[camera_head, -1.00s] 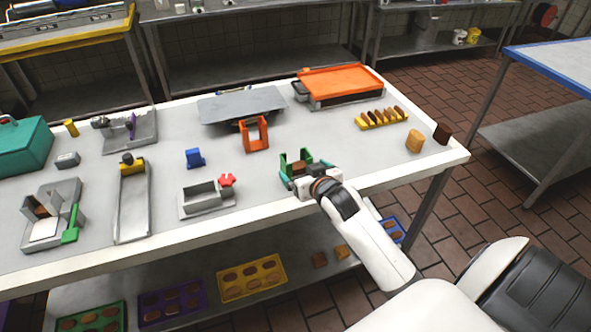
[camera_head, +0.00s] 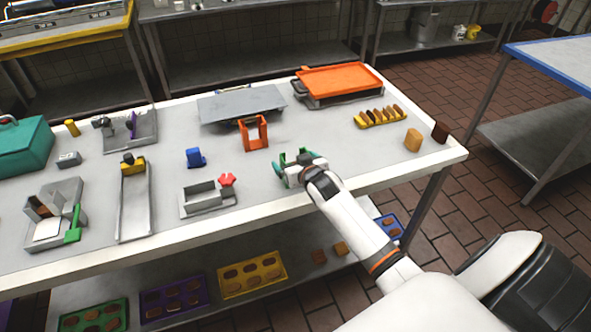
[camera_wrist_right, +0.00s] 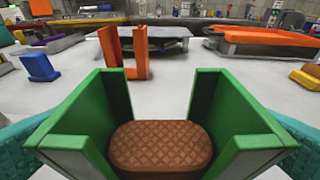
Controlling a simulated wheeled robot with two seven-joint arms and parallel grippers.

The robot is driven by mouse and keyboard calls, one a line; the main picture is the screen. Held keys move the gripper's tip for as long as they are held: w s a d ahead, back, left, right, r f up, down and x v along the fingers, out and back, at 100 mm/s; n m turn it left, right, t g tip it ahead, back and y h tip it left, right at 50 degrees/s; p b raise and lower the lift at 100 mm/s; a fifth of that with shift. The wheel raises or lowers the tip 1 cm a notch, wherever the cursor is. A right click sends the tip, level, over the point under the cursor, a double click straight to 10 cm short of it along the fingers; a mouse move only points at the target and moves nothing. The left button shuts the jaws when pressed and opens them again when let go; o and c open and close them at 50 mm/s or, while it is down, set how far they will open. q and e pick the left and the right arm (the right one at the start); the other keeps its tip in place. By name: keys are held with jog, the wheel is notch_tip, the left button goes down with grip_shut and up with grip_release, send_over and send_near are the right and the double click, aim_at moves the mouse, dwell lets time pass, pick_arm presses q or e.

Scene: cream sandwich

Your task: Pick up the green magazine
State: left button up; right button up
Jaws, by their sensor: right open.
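The green magazine (camera_head: 284,155) stands near the front edge of the table, mostly hidden behind my right gripper in the head view. The right wrist view shows its two green walls (camera_wrist_right: 238,112) with a brown waffle-patterned cookie (camera_wrist_right: 161,149) between them. My right gripper (camera_head: 298,172) is open at the magazine. Its teal fingers show at the lower corners of the wrist view, one outside each green wall (camera_wrist_right: 160,150). I cannot tell whether they touch the walls. My left gripper is not in view.
An orange magazine-like holder (camera_head: 255,133) stands behind the green one. A grey fixture with a red knob (camera_head: 227,180) is to the left. A blue piece (camera_head: 195,157), a yellow rack of cookies (camera_head: 381,118) and an orange tray (camera_head: 338,82) stand farther off.

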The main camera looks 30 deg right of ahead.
jog(key=c, duration=1.1)
